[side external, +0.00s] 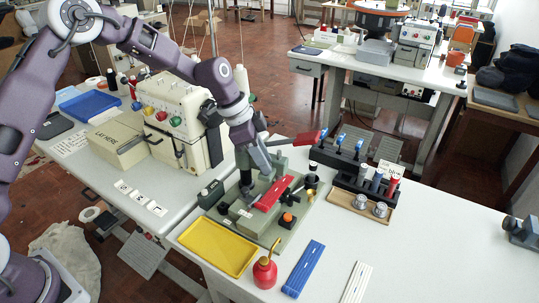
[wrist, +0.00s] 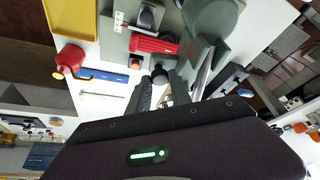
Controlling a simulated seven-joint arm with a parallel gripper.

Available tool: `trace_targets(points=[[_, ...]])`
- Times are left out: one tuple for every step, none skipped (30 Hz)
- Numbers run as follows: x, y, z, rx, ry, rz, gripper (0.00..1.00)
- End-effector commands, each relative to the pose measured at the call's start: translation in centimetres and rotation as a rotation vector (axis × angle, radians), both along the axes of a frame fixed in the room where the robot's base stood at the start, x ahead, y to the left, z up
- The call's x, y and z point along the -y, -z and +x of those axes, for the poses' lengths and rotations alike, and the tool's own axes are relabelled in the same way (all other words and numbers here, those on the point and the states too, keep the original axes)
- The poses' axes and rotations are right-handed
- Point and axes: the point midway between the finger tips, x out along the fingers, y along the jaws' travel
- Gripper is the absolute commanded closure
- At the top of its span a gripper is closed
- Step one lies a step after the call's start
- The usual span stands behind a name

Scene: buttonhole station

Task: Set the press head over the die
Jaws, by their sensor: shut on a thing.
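The press has a green base (side external: 229,222), and a red ribbed block (side external: 272,192) lies across it. The block also shows in the wrist view (wrist: 153,43), just beyond my fingertips. A rounded grey-green press part (wrist: 210,18) stands beside it and seems to be the head or its column. My gripper (wrist: 159,78) is shut on a small dark knob (wrist: 160,62) on the press. In the side view my gripper (side external: 263,162) is low over the press, and its grip is hard to make out. The die is not clearly seen.
A yellow tray (side external: 217,247), red oil can (side external: 265,272) and blue strip (side external: 304,268) lie in front. An orange button (side external: 287,218) is on the base.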

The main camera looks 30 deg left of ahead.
Motion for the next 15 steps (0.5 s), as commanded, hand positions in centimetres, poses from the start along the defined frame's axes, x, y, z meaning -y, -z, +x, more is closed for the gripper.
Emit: trace_targets(points=[[-0.2, 0.0, -0.2, 0.0, 0.023, -0.001, 1.0], [-0.3, 0.0, -0.3, 0.0, 0.04, -0.001, 1.0], [-0.4, 0.0, -0.5, 0.0, 0.062, 0.0, 1.0], [-0.4, 0.0, -0.6, 0.0, 0.075, -0.001, 1.0], [-0.5, 0.0, -0.7, 0.001, 0.089, -0.001, 1.0], [-0.6, 0.0, -0.8, -0.001, 0.105, 0.0, 1.0], [-0.6, 0.0, -1.0, 0.0, 0.117, 0.0, 1.0], [-0.6, 0.0, -1.0, 0.0, 0.128, 0.0, 1.0], [-0.7, 0.0, -1.1, -0.001, 0.139, 0.0, 1.0], [-0.8, 0.0, -1.2, 0.0, 0.145, 0.0, 1.0], [-0.8, 0.0, -1.2, 0.0, 0.153, 0.0, 1.0], [-0.8, 0.0, -1.3, -0.001, 0.16, 0.001, 1.0], [-0.9, 0.1, -1.3, -0.001, 0.167, 0.001, 1.0], [-0.9, 0.1, -1.4, 0.0, 0.171, 0.001, 1.0], [-0.9, 0.1, -1.4, 0.0, 0.176, 0.001, 1.0]])
